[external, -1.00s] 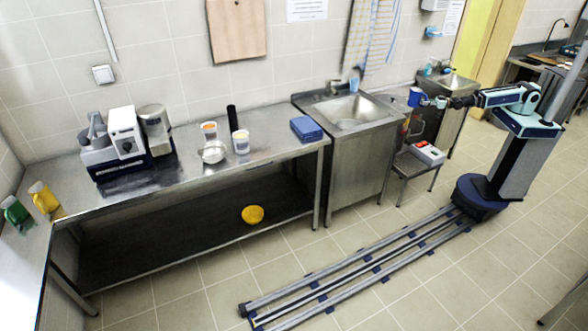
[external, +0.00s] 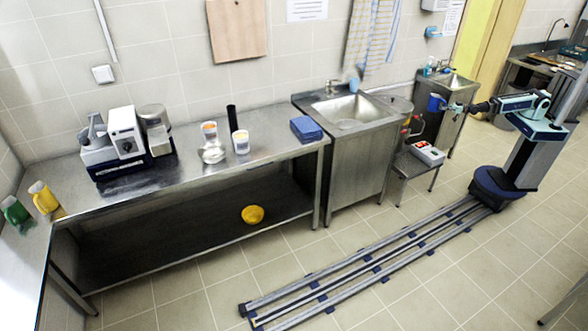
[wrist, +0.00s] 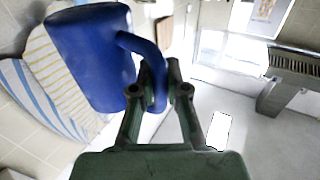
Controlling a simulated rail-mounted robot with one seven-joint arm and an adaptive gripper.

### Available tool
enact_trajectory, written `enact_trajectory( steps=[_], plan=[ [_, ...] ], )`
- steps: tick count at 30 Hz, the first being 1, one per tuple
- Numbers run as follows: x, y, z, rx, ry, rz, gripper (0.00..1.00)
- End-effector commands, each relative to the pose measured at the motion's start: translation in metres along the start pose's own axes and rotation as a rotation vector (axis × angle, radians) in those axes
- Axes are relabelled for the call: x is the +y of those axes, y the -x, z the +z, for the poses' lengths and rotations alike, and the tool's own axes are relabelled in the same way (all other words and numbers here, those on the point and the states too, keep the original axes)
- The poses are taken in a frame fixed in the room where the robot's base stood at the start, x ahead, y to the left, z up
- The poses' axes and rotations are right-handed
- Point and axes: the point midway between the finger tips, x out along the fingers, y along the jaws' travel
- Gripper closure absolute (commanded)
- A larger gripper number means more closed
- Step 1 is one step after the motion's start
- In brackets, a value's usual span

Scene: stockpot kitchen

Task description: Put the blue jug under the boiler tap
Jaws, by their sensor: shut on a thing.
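The blue jug (external: 436,102) is held in the air at the right of the external view, in front of the far small sink unit. It looks roughly upright there. My gripper (external: 453,107) is shut on its handle from the right. In the wrist view the jug (wrist: 90,55) fills the upper left, and my gripper's fingers (wrist: 158,88) close around its handle. A steel vessel (external: 396,104) with red fittings (external: 406,127) below it, perhaps the boiler and its tap, stands just right of the big sink. The jug is to its right, apart from it.
A low stand (external: 418,168) bears a red and white box (external: 428,152) below the jug. The big sink unit (external: 355,150) is to the left. Green (external: 15,212) and yellow (external: 44,198) jugs stand far left. The floor by the rails (external: 370,270) is clear.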

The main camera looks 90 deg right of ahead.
Motion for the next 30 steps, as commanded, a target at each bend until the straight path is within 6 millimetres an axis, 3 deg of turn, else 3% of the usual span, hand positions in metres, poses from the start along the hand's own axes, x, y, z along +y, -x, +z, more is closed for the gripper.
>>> enact_trajectory(
  steps=[1, 24, 30],
  plan=[
    [-0.001, -0.003, 0.028, 0.003, -0.001, 0.003, 1.0],
    [-0.003, -0.03, 0.23, 0.0, 0.001, 0.056, 1.0],
    [-0.004, -0.036, 0.274, -0.003, 0.002, 0.067, 1.0]
  ],
)
